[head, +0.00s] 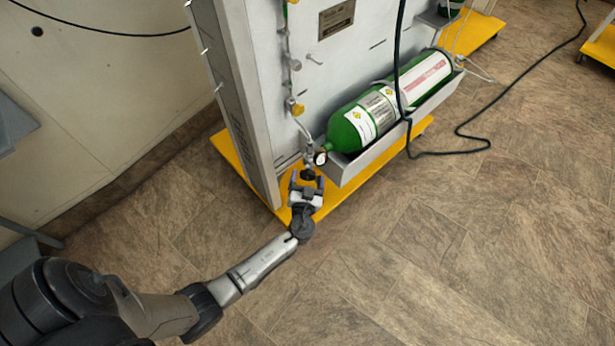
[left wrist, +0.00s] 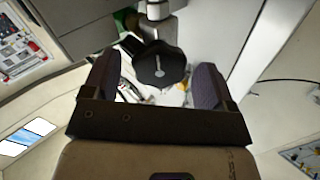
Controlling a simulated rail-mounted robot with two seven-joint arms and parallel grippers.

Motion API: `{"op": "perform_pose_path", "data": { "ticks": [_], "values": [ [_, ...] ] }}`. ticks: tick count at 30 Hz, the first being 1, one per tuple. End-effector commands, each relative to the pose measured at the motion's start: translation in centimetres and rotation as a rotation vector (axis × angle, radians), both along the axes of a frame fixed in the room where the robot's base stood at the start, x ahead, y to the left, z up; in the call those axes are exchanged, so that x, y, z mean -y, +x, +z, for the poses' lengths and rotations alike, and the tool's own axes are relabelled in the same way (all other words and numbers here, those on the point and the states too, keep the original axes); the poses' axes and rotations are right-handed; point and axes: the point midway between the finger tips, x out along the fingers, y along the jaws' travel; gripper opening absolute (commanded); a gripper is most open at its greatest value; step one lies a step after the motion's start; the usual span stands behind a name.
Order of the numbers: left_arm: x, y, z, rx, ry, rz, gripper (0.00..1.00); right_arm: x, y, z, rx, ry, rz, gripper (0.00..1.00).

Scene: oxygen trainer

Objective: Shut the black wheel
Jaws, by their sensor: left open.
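The black wheel (left wrist: 160,66) is a dark, lobed handwheel with a light mark on its face. In the left wrist view it sits between the two fingers of my left gripper (left wrist: 164,84), with a gap visible on each side. In the head view the wheel (head: 307,174) shows small and dark below the round gauge (head: 320,158), at the foot of the panel's pipework. My left gripper (head: 307,184) is open around or just in front of it there; contact cannot be told. My right gripper is not in view.
A green oxygen cylinder (head: 352,128) lies in a grey tray (head: 377,150) right of the wheel. The panel stands on a yellow base (head: 330,203). A black cable (head: 450,153) hangs over the tray and runs across the floor. The floor in front is clear.

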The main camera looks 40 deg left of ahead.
Motion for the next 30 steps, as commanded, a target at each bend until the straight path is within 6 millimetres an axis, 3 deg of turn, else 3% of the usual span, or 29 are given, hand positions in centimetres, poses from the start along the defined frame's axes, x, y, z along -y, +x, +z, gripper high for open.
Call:
{"op": "perform_pose_path", "data": {
  "ticks": [15, 30],
  "values": [
    [-0.61, 0.85, 0.03, 0.0, 0.0, 0.0, 0.78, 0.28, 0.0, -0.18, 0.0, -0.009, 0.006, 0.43],
    [-0.58, 0.83, 0.03, 0.0, 0.0, 0.0, 0.3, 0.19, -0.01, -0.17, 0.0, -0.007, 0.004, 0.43]
  ]
}}
